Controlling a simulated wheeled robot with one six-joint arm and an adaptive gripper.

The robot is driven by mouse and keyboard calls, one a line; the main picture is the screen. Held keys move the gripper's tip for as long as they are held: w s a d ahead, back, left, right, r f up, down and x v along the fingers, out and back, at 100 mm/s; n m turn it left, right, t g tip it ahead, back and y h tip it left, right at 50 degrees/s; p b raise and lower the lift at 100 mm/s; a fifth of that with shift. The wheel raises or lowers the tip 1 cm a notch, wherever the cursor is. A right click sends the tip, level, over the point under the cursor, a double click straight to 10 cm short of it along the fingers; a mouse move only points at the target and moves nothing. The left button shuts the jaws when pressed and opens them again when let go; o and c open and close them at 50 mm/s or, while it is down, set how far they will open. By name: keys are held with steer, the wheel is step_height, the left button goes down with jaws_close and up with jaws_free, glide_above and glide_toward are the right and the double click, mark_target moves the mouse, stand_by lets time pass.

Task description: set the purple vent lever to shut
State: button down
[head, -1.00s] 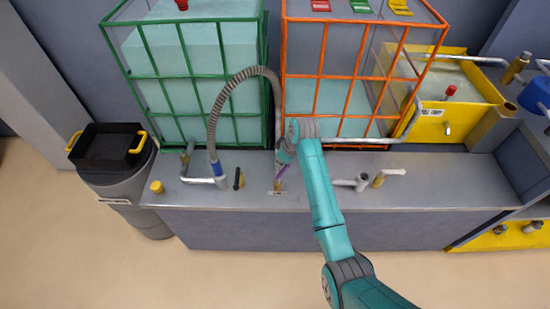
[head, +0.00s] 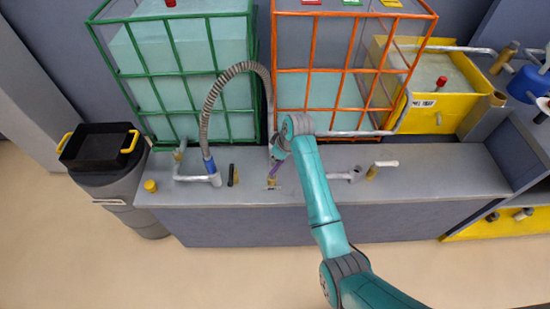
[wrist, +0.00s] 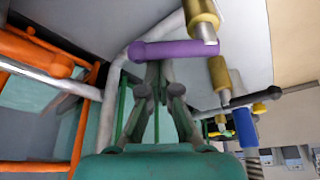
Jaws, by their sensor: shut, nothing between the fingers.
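The purple vent lever (wrist: 175,50) lies across the upper middle of the wrist view, joined at its right end to a brass valve body (wrist: 202,14). In the head view the purple lever (head: 275,169) slants up and right from its brass base (head: 271,183) on the grey bench, partly hidden by my wrist. My gripper (wrist: 157,70) is shut and empty. Its fingertips are right at the purple lever's lower edge in the wrist view; I cannot tell whether they touch it. In the head view the fingertips are hard to make out.
A grey hose (head: 206,115) arches left of my arm to a blue-collared fitting. A black-handled valve (head: 233,175) stands left of the lever, and a white-handled valve (head: 380,167) to the right. Green (head: 170,75) and orange (head: 345,70) caged tanks stand behind the bench.

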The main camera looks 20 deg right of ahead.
steer(key=shift+m, duration=0.3)
steer(key=m, duration=0.1)
steer(key=s+d+m+h, duration=0.1)
steer(key=m, duration=0.3)
steer(key=shift+s+d+t+h, duration=0.25)
steer(key=shift+s+t+h, duration=0.05)
steer(key=shift+s+h, duration=0.1)
steer(key=m, duration=0.1)
steer(key=s+m, duration=0.1)
steer(key=s+m+h, duration=0.1)
steer(key=shift+d+m, duration=0.25)
steer(key=shift+m, duration=0.15)
steer(key=w, duration=0.2)
steer(key=w+d+r, duration=0.1)
steer(key=shift+w+d, duration=0.1)
steer(key=shift+w, duration=0.3)
steer(key=v, duration=1)
steer(key=shift+a, duration=0.3)
steer(key=shift+f, duration=0.15)
